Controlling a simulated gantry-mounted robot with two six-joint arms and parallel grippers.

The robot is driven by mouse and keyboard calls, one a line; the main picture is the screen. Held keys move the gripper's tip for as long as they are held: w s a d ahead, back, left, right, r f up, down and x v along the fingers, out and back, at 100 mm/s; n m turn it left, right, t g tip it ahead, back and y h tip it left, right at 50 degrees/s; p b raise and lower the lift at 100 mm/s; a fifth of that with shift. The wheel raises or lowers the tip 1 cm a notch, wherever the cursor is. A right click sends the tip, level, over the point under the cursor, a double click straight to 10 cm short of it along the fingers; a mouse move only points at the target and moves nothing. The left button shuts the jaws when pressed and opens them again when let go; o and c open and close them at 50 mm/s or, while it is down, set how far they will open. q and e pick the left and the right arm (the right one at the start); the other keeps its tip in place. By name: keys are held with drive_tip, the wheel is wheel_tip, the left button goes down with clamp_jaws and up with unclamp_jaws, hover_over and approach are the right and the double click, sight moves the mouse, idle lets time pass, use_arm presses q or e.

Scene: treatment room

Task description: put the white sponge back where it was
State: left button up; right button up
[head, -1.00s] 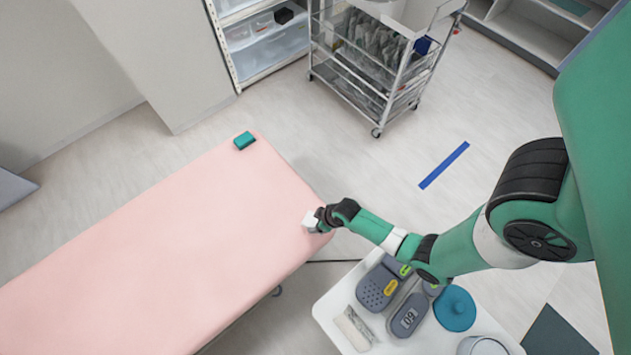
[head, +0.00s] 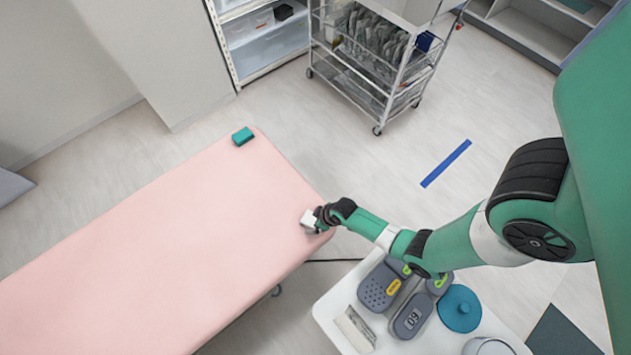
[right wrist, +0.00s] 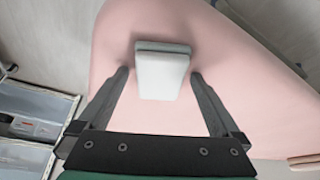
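The white sponge (head: 308,219) is at the right end of the pink treatment bed (head: 170,250), near its corner. In the right wrist view the sponge (right wrist: 162,75) is a pale block with a greyer strip along its far edge, with a soft shadow on the pink surface around it. My right gripper (right wrist: 160,76) is open, with one finger on each side of the sponge. A narrow gap shows between each fingertip and the sponge. In the head view my right gripper (head: 319,218) is small and partly hides the sponge. My left gripper is not in view.
A teal and dark block (head: 243,136) lies at the bed's far edge. A white side table (head: 330,308) at the front holds grey devices (head: 380,285), a teal round lid (head: 459,308) and a clear packet (head: 355,328). A wire cart (head: 375,60) stands behind. Most of the bed is clear.

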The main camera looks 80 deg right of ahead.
drive_tip(key=p+v, duration=0.8)
drive_tip(key=v, duration=0.4)
drive_tip(key=shift+r, duration=0.2)
